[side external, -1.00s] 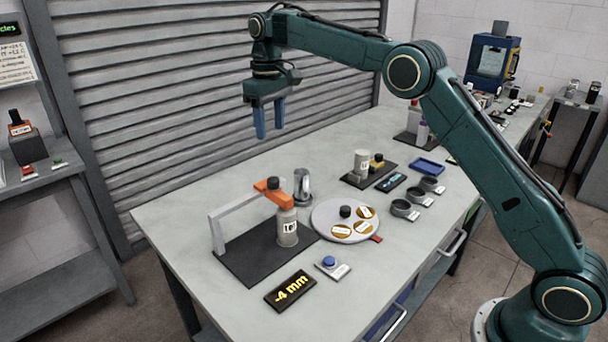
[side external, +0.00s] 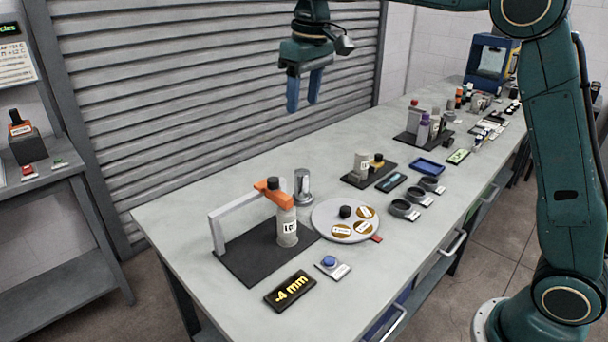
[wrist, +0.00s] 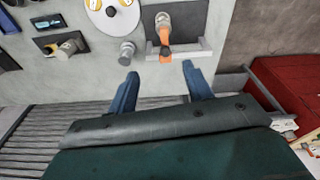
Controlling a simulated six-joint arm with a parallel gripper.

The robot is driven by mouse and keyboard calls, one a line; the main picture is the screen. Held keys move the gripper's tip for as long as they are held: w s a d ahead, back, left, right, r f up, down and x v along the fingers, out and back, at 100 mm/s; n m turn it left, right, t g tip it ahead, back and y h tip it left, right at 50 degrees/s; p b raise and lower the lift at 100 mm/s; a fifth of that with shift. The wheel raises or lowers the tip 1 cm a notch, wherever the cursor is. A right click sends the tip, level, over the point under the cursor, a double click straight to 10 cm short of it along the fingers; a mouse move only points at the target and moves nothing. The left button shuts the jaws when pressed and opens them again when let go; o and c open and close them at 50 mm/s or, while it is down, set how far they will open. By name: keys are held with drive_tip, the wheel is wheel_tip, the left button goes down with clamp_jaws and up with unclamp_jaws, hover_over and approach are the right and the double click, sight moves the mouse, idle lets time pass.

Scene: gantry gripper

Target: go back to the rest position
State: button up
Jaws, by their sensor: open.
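My gripper (side external: 303,92) hangs in the air above the far side of the bench, in front of the grey slatted shutter. Its two blue fingers are apart with nothing between them. In the wrist view my gripper (wrist: 158,77) also shows open and empty, with the bench well below. A grey bottle with a label (side external: 287,228) stands on a black plate (side external: 245,262), under the orange arm (side external: 268,190) of a grey stand. No rest position is marked in view.
The bench (side external: 180,215) holds a round grey disc (side external: 330,228) with labelled gold pieces, a metal cylinder (side external: 304,188), a blue button (side external: 329,261) and a "-4 mm" display (side external: 290,291). A blue tray (side external: 427,167) and several bottles stand farther back. The air around my gripper is clear.

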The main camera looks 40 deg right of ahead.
drive_tip(key=s+r+t, duration=0.1)
drive_tip(key=s+r, duration=0.2)
drive_tip(key=s, duration=0.6)
drive_tip(key=s+d+f+t, duration=0.1)
drive_tip(key=s+f, duration=0.4)
drive_tip(key=s, duration=0.6)
drive_tip(key=s+f+m+t, duration=0.1)
drive_tip(key=s+f, duration=0.3)
drive_tip(key=s, duration=0.8)
drive_tip(key=shift+s+d+f+m+t, duration=0.15)
drive_tip(key=shift+d+f+m+t, duration=0.2)
drive_tip(key=shift+t, duration=0.15)
